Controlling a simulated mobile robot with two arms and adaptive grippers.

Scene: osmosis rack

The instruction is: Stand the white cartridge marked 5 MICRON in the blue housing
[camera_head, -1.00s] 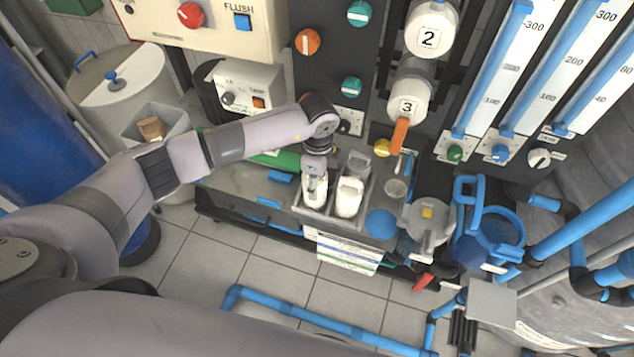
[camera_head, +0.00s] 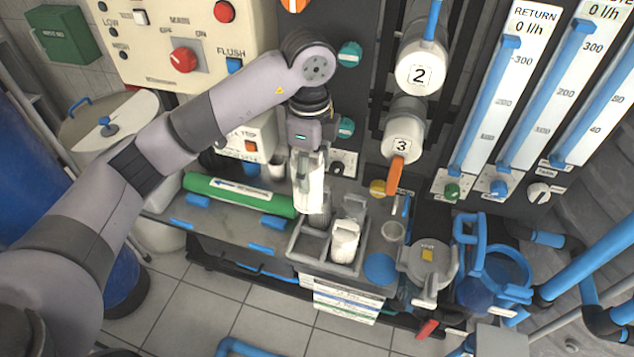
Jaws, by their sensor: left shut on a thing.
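My left gripper (camera_head: 308,186) points down and is shut on a white cartridge (camera_head: 309,196). It holds the cartridge upright above the left slot of a grey two-slot rack (camera_head: 296,246). The cartridge's lower end shows just over that slot. A second white cartridge (camera_head: 344,242) stands in the rack's right slot. I cannot read the mark on either cartridge. The blue housing (camera_head: 482,292) is at the right, with a blue ring and handle (camera_head: 468,236) at its top. Its inside is hard to make out. My right gripper is not in view.
A grey lid with a yellow label (camera_head: 428,262) lies between rack and housing, with a blue disc (camera_head: 380,268) and a small cup (camera_head: 392,231) nearby. A green tube (camera_head: 238,194) lies left of the rack. Housings marked 2 (camera_head: 419,72) and 3 (camera_head: 402,142) hang behind.

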